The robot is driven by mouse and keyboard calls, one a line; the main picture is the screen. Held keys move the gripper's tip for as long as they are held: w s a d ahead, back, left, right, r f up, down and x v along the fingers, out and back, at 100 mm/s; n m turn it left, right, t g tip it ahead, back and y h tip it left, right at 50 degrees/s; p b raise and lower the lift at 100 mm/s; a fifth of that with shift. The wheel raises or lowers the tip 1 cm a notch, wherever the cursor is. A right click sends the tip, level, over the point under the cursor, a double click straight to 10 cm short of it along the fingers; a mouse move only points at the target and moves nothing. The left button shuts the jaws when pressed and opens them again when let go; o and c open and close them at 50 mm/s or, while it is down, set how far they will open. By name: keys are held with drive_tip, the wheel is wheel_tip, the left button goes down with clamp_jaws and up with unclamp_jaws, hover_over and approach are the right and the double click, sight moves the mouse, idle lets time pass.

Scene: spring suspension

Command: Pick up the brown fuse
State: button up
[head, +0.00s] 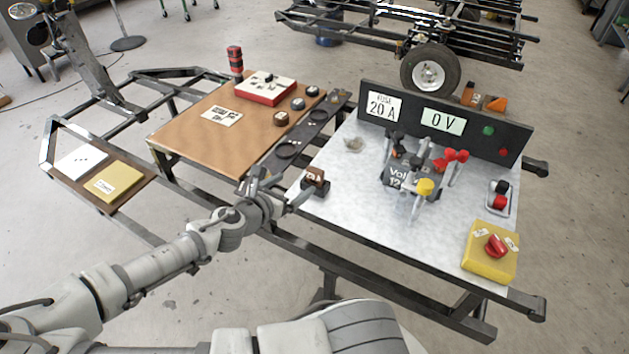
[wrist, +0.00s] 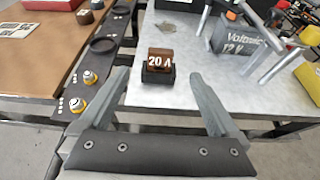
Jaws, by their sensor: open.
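The brown fuse (head: 315,176) sits upright in a black holder (head: 314,190) at the near left corner of the light metal table. In the wrist view the fuse (wrist: 160,55) shows a white "20 A" mark, and its holder (wrist: 158,76) is below it. My gripper (head: 281,186) is open and empty, low by the near table edge. In the wrist view its two fingers (wrist: 161,77) are spread wide, with the fuse centred ahead between them. The fingers do not appear to touch the fuse.
A dark panel (head: 445,122) reading "FUSE 20 A" and "0 V" stands behind the "Volt… 12" block (head: 398,178) and levers. A yellow box with a red knob (head: 490,250) is at right. A dark strip with round recesses (head: 300,140) and brown board (head: 190,135) lie left.

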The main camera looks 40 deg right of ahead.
sight(313, 172)
drive_tip(key=b+x, duration=0.4)
drive_tip(key=x, duration=0.8)
drive_tip(key=shift+s+d+f, duration=0.1)
drive_tip(key=shift+f, duration=0.15)
drive_tip(key=shift+c, duration=0.3)
drive_tip(key=c, duration=1.4)
drive_tip(key=shift+r, duration=0.1)
